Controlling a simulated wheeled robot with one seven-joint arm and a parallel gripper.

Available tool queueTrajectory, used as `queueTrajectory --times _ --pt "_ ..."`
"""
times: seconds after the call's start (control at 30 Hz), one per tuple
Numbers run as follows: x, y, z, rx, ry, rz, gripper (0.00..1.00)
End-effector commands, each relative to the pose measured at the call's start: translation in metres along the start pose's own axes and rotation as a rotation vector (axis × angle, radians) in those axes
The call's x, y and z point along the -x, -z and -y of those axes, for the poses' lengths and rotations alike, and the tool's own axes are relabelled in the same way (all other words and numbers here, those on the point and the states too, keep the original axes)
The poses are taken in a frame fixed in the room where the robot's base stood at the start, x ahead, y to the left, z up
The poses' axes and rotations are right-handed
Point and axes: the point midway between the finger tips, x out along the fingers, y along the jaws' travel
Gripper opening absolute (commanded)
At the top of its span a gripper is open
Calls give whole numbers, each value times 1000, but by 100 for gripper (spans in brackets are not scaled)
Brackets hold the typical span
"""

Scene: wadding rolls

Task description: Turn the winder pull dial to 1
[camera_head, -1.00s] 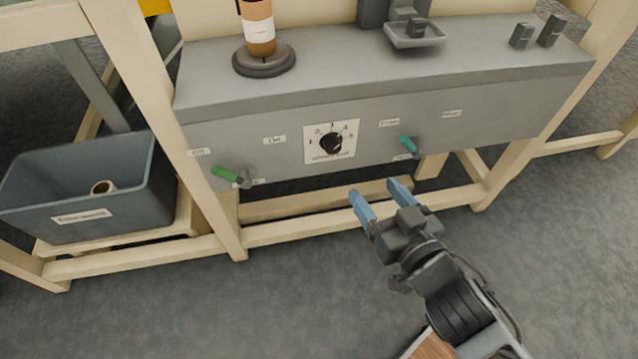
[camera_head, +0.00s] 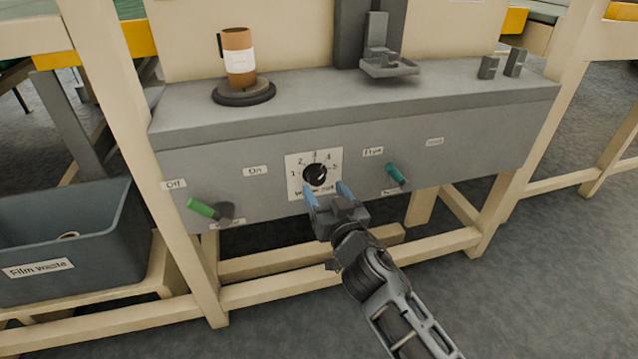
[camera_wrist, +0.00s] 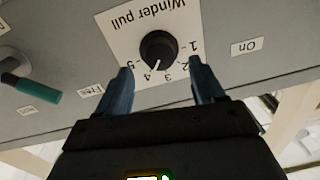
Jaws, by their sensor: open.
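The winder pull dial (camera_head: 315,174) is a round black knob on a white plate with numbers 1 to 5, on the front of the grey machine. In the wrist view the dial (camera_wrist: 158,47) appears upside down, and its white pointer line points between 3 and 4. My gripper (camera_head: 326,190) is open in front of the plate's lower part, with its blue fingers apart and nothing between them. In the wrist view my gripper's fingers (camera_wrist: 161,68) sit either side of the dial's picture position, short of the knob. I see no contact.
A green lever (camera_head: 202,208) is left of the dial and a teal lever (camera_head: 395,174) is right of it. A film waste bin (camera_head: 95,262) is at the left. Wooden rails run below.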

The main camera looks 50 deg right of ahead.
Motion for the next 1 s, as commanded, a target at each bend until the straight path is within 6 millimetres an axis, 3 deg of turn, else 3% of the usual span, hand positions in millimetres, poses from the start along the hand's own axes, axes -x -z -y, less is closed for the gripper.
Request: queueTrajectory --times 0.1,0.3,0.63,1.0 --pt "-18 2 1 0 0 0 68" --pt "-34 0 0 -1 1 0 68" --pt "-37 0 0 0 1 1 67" --pt "-37 0 0 0 1 1 32"
